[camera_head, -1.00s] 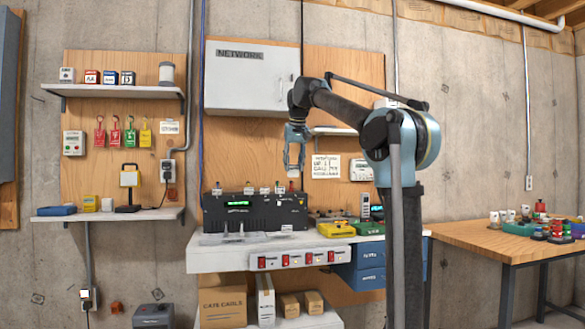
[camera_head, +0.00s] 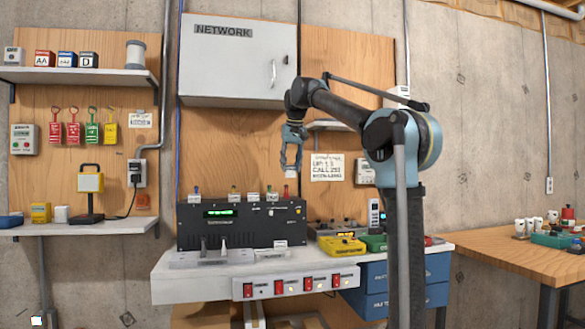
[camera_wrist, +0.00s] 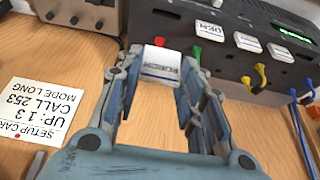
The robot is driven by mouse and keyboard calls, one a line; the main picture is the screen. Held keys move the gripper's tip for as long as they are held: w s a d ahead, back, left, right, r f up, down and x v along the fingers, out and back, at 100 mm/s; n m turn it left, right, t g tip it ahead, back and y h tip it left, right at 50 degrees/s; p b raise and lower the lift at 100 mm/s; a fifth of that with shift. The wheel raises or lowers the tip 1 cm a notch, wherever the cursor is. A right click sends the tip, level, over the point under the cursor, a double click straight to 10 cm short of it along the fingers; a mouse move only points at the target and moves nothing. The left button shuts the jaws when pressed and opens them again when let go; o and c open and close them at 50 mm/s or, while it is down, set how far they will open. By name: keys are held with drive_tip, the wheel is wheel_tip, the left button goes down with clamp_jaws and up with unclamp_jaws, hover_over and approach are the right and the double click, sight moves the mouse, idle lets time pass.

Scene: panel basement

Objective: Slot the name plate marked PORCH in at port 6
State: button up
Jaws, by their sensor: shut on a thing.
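My gripper (camera_head: 291,160) is shut on a small white name plate (camera_wrist: 160,63). In the wrist view the plate sits between the fingertips (camera_wrist: 163,62), and its upside-down lettering appears to read PORCH. In the head view the gripper hangs above the right end of a black network unit (camera_head: 240,223) with a lit green display. The plate is clear of the unit's front. The unit also shows in the wrist view (camera_wrist: 170,18), where a plate marked DEN (camera_wrist: 209,31) and other white plates are on it. Port numbers cannot be read.
A setup card (camera_wrist: 43,112) is on the wooden backboard. Below the unit is a bench (camera_head: 200,290) with red switches; a yellow box (camera_head: 342,245) stands right of the unit. Coloured cables (camera_wrist: 258,75) stick out from the unit. The grey network cabinet (camera_head: 235,70) hangs above.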

sight(291, 175)
drive_tip(key=shift+w+f, duration=0.15)
drive_tip(key=shift+f, duration=3.9)
drive_tip(key=shift+s, duration=0.25)
drive_tip(key=shift+f, duration=1.2)
idle(1.5)
drive_tip(key=o, duration=0.8)
drive_tip(key=shift+o, duration=0.2)
